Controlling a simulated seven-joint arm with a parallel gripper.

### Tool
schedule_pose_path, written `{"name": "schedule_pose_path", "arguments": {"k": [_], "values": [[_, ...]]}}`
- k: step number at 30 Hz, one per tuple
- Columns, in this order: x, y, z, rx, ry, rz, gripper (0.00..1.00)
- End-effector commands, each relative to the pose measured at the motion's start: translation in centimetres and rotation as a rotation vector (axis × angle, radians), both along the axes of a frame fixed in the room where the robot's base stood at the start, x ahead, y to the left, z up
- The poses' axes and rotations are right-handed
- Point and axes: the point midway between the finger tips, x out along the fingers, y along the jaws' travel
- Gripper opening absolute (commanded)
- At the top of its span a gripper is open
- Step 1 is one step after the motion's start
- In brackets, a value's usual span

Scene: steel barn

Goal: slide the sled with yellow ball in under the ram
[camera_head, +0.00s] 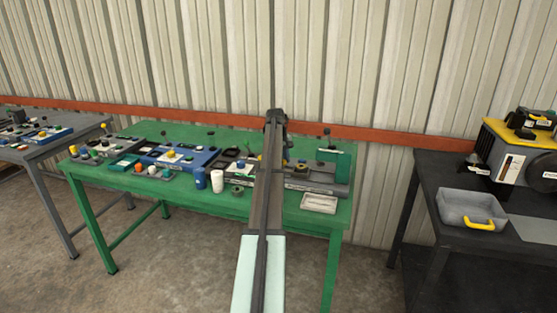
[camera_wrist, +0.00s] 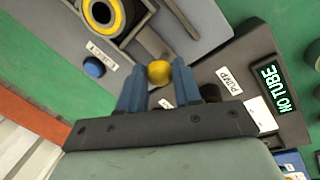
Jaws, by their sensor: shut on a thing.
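In the wrist view, my gripper (camera_wrist: 158,78) has its two blue fingers on either side of a yellow ball (camera_wrist: 159,72) and is shut on it. The ball sits by a grey metal piece (camera_wrist: 200,28), seemingly the sled or its track; which one I cannot tell. A black ring with a yellow band (camera_wrist: 103,14) is at the upper left, beyond the fingers. In the head view, my arm hides the gripper and ball.
The green table (camera_head: 225,203) carries several panels, a white cup (camera_head: 217,181) and a pale tray (camera_head: 320,203). In the wrist view, a "PUMP" label (camera_wrist: 229,86) and a "NO TUBE" display (camera_wrist: 272,88) are at right. A black bench (camera_head: 430,180) stands at right.

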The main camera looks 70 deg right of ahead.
Motion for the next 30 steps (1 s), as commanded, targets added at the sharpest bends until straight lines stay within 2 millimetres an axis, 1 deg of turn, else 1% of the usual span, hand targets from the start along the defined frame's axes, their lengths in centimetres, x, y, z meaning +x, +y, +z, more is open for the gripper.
{"name": "schedule_pose_path", "arguments": {"k": [1, 3, 6, 9, 13, 22, 23, 30], "values": [[-1.6, 0.1, 0.0, -0.001, 0.001, -0.004, 0.00], [-3.4, 0.1, 0.0, -0.001, 0.000, -0.003, 0.00], [-5.7, 0.1, 0.0, -0.001, 0.001, -0.003, 0.00], [-7.4, 0.0, 0.0, -0.002, 0.000, -0.004, 0.00], [-8.4, 0.0, 0.0, -0.002, 0.001, -0.001, 0.00], [-8.8, 0.0, 0.0, -0.001, 0.005, -0.003, 0.00], [-8.8, 0.0, 0.0, -0.001, 0.005, -0.003, 0.34], [-8.7, 0.0, 0.0, -0.002, 0.003, -0.002, 0.57]]}}
